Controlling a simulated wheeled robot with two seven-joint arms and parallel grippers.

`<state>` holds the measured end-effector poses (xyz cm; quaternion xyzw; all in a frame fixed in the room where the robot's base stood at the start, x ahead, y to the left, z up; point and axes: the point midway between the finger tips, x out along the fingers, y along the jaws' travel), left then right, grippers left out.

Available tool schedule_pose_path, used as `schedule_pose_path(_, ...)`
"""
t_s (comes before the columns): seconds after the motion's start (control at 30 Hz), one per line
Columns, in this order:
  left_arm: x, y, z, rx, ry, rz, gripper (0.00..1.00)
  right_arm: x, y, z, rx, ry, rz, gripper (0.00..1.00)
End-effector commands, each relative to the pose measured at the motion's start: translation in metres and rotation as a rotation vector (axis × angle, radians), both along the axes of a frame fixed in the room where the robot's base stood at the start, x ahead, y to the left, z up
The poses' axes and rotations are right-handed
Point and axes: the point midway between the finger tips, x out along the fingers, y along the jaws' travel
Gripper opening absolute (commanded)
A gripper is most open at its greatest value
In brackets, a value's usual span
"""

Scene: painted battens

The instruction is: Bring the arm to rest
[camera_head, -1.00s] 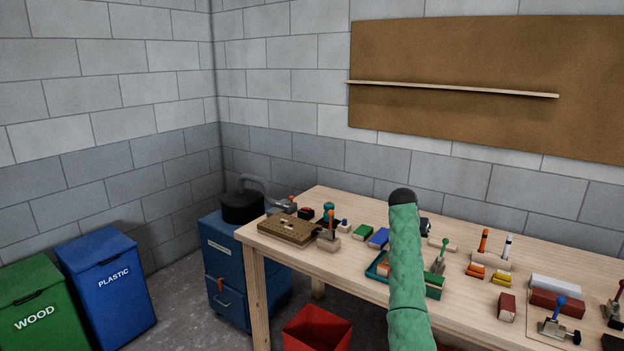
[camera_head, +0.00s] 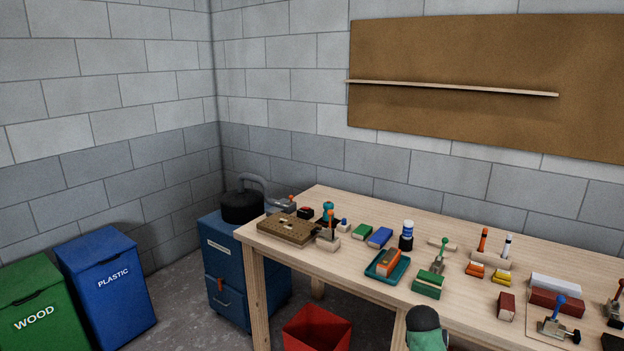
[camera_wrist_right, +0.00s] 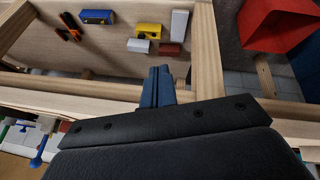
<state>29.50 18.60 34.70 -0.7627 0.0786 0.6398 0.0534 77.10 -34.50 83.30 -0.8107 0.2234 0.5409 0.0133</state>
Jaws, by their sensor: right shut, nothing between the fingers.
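My right gripper (camera_wrist_right: 157,88) shows in the right wrist view, with its two blue fingers shut together and nothing between them. It is near wooden rails, with the bench top edge along the left of that view. In the head view, only a green-sleeved part of my arm with a dark round end (camera_head: 425,322) shows at the bottom edge, in front of the workbench (camera_head: 330,266). The gripper itself is not seen in the head view. My left gripper is in neither view.
The workbench carries a teal tray (camera_head: 378,274), a brown board (camera_head: 283,232), several clamps and painted blocks. A red bin (camera_head: 316,330) stands on the floor before it. Blue (camera_head: 112,290) and green (camera_head: 30,300) bins stand left. A wooden panel (camera_wrist_right: 110,60) holds several blocks.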

Motion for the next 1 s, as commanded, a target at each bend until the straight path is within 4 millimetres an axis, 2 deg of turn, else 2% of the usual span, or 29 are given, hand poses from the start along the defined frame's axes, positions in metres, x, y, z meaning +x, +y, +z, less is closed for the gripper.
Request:
schedule_pose_path(0.03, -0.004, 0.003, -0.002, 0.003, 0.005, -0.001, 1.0, -0.02, 0.003, -0.009, 0.0, 0.006, 0.018, 0.0)
schedule_pose_path(0.2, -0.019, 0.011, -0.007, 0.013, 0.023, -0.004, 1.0, -0.077, 0.016, -0.03, 0.011, 0.022, 0.088, 0.0)
schedule_pose_path(0.47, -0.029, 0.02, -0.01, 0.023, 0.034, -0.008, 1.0, -0.169, 0.041, -0.048, 0.037, 0.045, 0.202, 0.0)
schedule_pose_path(0.8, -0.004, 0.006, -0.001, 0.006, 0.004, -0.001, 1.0, -0.293, 0.082, -0.047, 0.097, 0.078, 0.361, 0.0)
schedule_pose_path(0.9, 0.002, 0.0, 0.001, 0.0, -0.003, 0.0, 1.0, -0.326, 0.093, -0.042, 0.118, 0.086, 0.406, 0.0)
schedule_pose_path(1.0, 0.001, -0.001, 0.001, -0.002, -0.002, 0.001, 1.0, -0.35, 0.102, -0.037, 0.136, 0.091, 0.438, 0.0)
